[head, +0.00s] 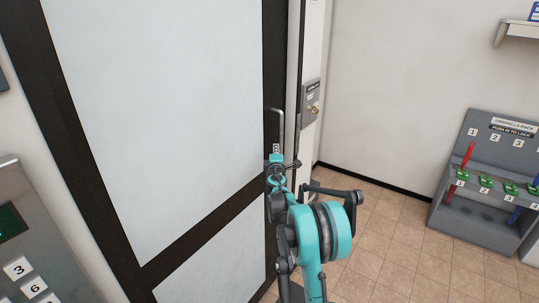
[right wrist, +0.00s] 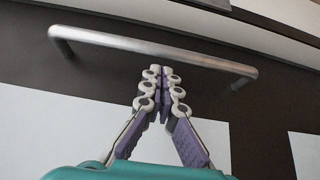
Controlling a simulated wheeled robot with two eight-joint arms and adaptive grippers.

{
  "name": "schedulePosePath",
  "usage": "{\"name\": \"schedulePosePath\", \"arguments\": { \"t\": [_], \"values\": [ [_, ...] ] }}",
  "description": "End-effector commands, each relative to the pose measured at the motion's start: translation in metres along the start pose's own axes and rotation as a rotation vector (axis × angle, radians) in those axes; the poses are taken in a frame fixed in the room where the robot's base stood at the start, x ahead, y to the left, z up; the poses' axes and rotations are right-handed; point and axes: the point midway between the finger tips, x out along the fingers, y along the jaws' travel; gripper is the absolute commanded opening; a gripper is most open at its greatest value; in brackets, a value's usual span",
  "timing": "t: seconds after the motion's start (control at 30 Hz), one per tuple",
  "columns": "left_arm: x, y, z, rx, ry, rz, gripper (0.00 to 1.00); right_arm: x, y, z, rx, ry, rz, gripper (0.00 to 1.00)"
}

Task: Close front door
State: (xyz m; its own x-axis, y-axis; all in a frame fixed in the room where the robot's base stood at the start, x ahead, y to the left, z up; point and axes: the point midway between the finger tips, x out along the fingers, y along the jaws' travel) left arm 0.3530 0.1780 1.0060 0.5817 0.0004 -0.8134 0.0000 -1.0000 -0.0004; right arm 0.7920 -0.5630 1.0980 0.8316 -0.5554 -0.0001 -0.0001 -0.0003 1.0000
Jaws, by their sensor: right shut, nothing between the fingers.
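The front door (head: 160,110) fills the left half of the head view, with large pale panels in a dark frame. Its metal handle (head: 282,128) is on the dark strip by the door's right edge; I cannot tell whether the door sits fully in its frame. My right gripper (head: 277,153) is at the handle's lower end. In the right wrist view the handle (right wrist: 110,41) is a long bar, and my right gripper (right wrist: 162,72) is shut and empty, its fingertips just beside the bar's middle. I cannot tell whether they touch it. My left gripper is not in view.
A grey lock box (head: 311,103) is on the wall right of the door. A grey umbrella rack (head: 480,220) with red and blue umbrellas stands at the right. A keypad panel (head: 30,240) is at the lower left. The tiled floor (head: 385,245) between door and rack is clear.

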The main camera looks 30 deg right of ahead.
Motion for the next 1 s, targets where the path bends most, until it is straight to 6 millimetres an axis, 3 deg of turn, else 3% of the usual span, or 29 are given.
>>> {"name": "schedulePosePath", "arguments": {
  "t": [0.3,1.0],
  "values": [
    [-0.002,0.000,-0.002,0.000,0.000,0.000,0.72,0.027,0.000,0.018,0.000,-0.001,0.000,0.00],
    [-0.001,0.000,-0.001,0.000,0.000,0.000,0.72,0.024,0.000,0.019,0.000,-0.007,0.000,0.00]
  ]
}}
